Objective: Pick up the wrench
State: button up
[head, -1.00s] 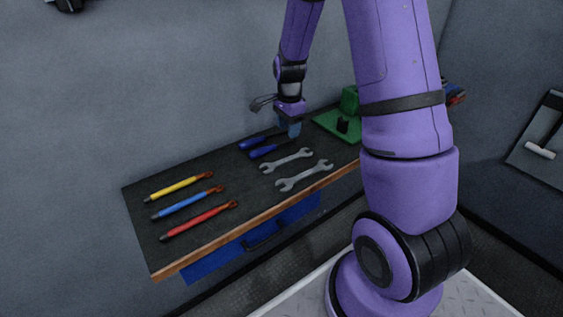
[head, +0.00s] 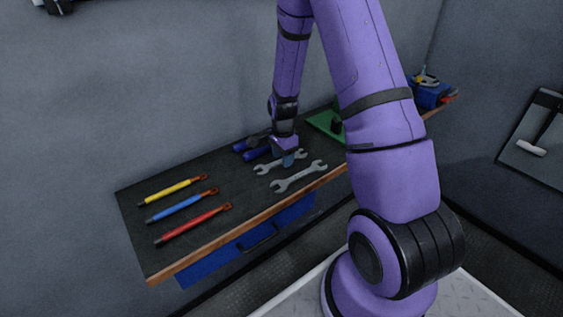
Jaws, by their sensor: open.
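Two grey open-ended wrenches lie on the dark bench top (head: 225,197). The rear wrench (head: 266,168) is partly covered by my gripper, and the front wrench (head: 299,177) lies in full view nearer the wooden edge. My gripper (head: 288,160) points down at the rear wrench, over its middle to right part. The jaws are open. They are small here, and I cannot tell whether they touch the wrench or straddle it.
Blue-handled tools (head: 252,149) lie just behind the gripper. Yellow (head: 172,189), blue (head: 182,205) and red (head: 193,225) handled tools lie at the left. A green plate (head: 325,124) and a blue box (head: 428,92) stand to the right. My arm hides part of the bench.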

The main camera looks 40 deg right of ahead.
jog(key=c, duration=0.9)
grip_shut()
jog(key=shift+r, duration=0.1)
